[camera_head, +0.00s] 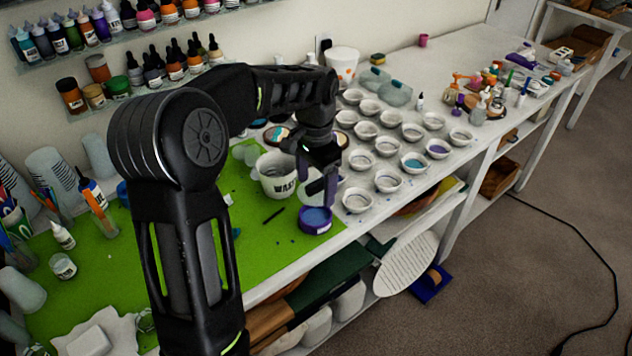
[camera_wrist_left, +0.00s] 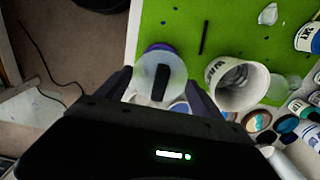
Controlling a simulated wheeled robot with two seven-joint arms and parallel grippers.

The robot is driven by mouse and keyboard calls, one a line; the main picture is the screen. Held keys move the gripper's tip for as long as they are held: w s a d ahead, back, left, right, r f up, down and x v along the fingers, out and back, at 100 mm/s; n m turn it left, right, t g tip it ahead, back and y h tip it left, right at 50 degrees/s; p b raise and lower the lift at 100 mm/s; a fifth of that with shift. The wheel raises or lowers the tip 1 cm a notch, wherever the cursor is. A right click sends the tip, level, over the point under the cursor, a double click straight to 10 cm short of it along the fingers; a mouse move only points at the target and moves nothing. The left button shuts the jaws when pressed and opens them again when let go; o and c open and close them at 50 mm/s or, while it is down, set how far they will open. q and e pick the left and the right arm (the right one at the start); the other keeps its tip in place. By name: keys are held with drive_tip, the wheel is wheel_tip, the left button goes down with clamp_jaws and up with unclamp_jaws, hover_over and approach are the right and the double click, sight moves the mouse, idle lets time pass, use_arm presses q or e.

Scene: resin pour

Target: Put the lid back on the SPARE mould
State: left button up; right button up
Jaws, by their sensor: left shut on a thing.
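A round purple mould with a blue inside (camera_head: 315,221) stands at the front edge of the green mat, a pale label on its side. I cannot read the label. My left gripper (camera_head: 320,192) is right above it, fingers pointing down. In the left wrist view, a pale translucent disc with a black grip, the lid (camera_wrist_left: 175,72), sits between the fingers, and the gripper is shut on it. The purple mould rim (camera_wrist_left: 160,46) shows just past the disc. My right gripper is out of view.
A white waste tub (camera_head: 278,180) stands on the green mat (camera_head: 270,240) just left of the gripper; it also shows in the left wrist view (camera_wrist_left: 222,92). A dark stick (camera_head: 273,215) lies nearby. Several small white cups (camera_head: 358,203) fill the table to the right.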

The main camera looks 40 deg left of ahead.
use_arm(q)
drive_tip(key=shift+f, duration=0.15)
wheel_tip(320, 180, down, 4)
drive_tip(key=b, duration=0.3)
drive_tip(key=shift+b, duration=0.3)
drive_tip(key=shift+f+b, duration=0.6)
drive_tip(key=shift+f, duration=0.45)
idle(0.5)
drive_tip(key=shift+f, duration=0.15)
idle(1.1)
idle(0.3)
drive_tip(key=o, duration=1.4)
drive_tip(key=shift+c, duration=0.2)
